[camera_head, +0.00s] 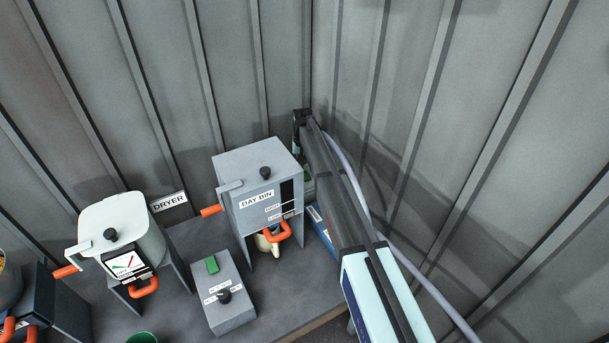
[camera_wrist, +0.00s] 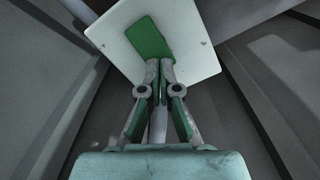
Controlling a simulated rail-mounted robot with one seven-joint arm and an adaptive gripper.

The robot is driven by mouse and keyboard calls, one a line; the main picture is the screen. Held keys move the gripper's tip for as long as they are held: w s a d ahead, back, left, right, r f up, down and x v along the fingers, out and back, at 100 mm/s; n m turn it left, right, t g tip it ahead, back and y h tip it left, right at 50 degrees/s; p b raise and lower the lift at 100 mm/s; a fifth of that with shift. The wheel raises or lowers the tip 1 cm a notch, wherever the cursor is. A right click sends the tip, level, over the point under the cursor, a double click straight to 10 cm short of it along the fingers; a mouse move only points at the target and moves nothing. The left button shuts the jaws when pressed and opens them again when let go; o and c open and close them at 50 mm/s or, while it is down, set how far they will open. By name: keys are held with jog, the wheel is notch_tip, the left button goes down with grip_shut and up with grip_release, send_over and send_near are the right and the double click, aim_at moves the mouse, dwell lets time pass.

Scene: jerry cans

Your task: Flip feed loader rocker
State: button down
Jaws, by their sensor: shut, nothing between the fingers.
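In the wrist view a green rocker (camera_wrist: 148,38) sits on a pale, near-white plate (camera_wrist: 194,52). No lettering is readable on that plate. My gripper (camera_wrist: 159,66) is shut and empty, with its fingertips at the rocker's lower end. They look very close to it or touching; I cannot tell which. The rocker's tilt is not clear. In the head view my arm covers the gripper and most of that spot. A small green patch (camera_head: 308,179) shows beside the arm, right of the day bin; I cannot tell what it belongs to.
The grey day bin (camera_head: 262,192) stands left of my arm, with orange handles. A grey control box (camera_head: 232,310) with a green rocker and black knob is in front. The white dryer (camera_head: 125,228) stands further left. A blue labelled item (camera_head: 322,228) lies beside my arm. Corrugated walls close the corner.

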jog(key=shift+f+b, duration=0.3)
jog(key=shift+f, duration=0.45)
dwell(0.3)
jog(key=shift+r, duration=0.1)
jog(key=shift+r+p, duration=1.3)
jog(key=shift+r, duration=2.15)
jog(key=shift+s+f, duration=0.1)
